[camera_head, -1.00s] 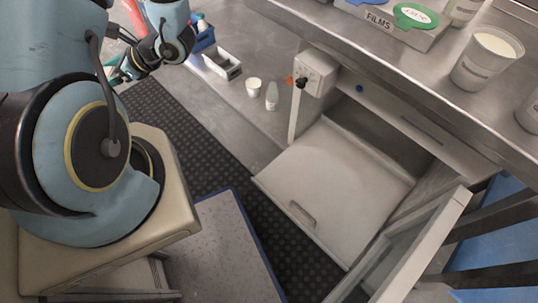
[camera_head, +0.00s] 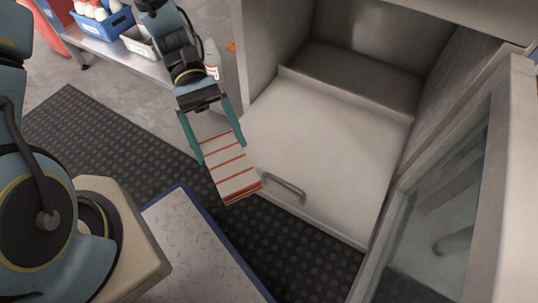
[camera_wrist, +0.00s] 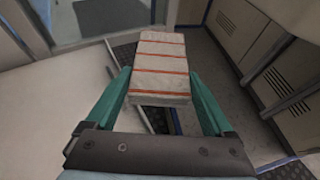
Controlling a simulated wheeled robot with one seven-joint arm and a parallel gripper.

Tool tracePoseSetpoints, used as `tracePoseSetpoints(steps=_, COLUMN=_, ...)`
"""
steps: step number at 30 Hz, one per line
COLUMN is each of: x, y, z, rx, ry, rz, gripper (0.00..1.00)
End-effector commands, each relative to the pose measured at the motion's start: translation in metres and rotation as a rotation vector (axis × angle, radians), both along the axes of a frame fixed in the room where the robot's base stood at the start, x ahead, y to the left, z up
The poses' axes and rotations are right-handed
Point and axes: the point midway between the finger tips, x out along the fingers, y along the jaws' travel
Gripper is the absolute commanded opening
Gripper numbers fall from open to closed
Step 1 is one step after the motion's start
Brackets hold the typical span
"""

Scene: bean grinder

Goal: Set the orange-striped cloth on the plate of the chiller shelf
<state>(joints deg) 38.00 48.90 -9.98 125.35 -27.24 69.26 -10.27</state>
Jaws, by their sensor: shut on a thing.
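The orange-striped cloth (camera_head: 229,164) is a folded pale block with orange stripes. My gripper (camera_head: 222,150) is shut on it, with a teal finger on each side, and it also shows in the wrist view (camera_wrist: 161,98). The cloth there (camera_wrist: 161,68) sticks out beyond the fingertips. The plate of the chiller shelf (camera_head: 325,150) is a wide bare pale surface with a handle at its front edge. In the head view the cloth is beside the plate's front left corner, over the dark floor mat. Its height relative to the plate is hard to tell.
The chiller door (camera_head: 455,200) with its glass pane stands open at the right. The chiller's left wall (camera_head: 268,45) rises beside the plate. A blue bin (camera_head: 103,22) stands on a low bench at the upper left. A grey platform (camera_head: 200,240) lies below.

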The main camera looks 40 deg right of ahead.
Motion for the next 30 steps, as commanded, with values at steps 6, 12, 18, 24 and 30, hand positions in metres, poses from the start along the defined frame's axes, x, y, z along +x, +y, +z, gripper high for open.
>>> tracePoseSetpoints(steps=6, x=-0.024, y=-0.106, z=-0.037, rx=-0.005, ry=-0.004, rz=0.335, gripper=0.32)
tracePoseSetpoints(steps=12, x=-0.027, y=-0.159, z=-0.036, rx=-0.003, ry=-0.001, rz=0.509, gripper=0.32)
tracePoseSetpoints(steps=18, x=-0.027, y=-0.172, z=-0.046, rx=0.002, ry=0.0, rz=0.554, gripper=0.32)
tracePoseSetpoints(steps=24, x=-0.027, y=-0.171, z=-0.084, rx=0.003, ry=0.0, rz=0.552, gripper=0.32)
tracePoseSetpoints(steps=30, x=-0.027, y=-0.171, z=-0.103, rx=0.002, ry=0.001, rz=0.551, gripper=0.32)
